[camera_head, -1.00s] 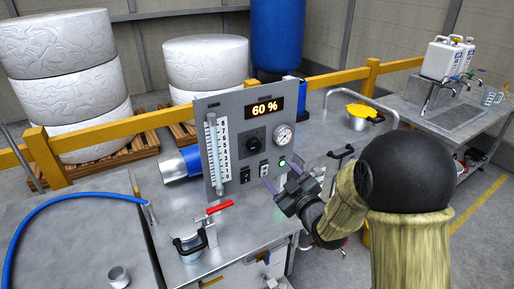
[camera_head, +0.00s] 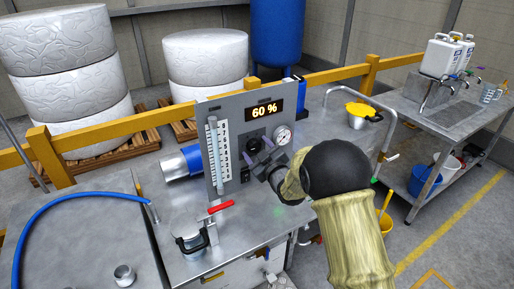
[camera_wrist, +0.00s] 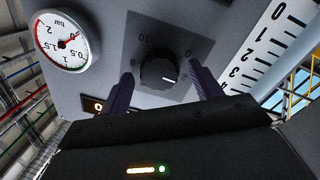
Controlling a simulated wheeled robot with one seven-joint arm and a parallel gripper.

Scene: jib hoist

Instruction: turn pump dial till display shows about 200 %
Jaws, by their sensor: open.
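The grey pump panel (camera_head: 207,107) stands upright on the steel bench. Its display (camera_head: 262,109) reads 60 % in orange digits. The black pump dial (camera_wrist: 159,72) shows in the wrist view, with a white pointer mark and a scale around it. In the head view the dial (camera_head: 254,145) is partly covered by my gripper (camera_head: 257,153). My gripper is open; in the wrist view its two fingers (camera_wrist: 158,88) stand left and right of the dial. I cannot tell whether either finger touches it.
A pressure gauge (camera_wrist: 62,41) sits beside the dial on the panel. A level scale (camera_head: 218,152) runs down the panel's left side. A valve with a red lever (camera_head: 220,207) stands on the bench in front. Yellow rails (camera_head: 95,132) run behind.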

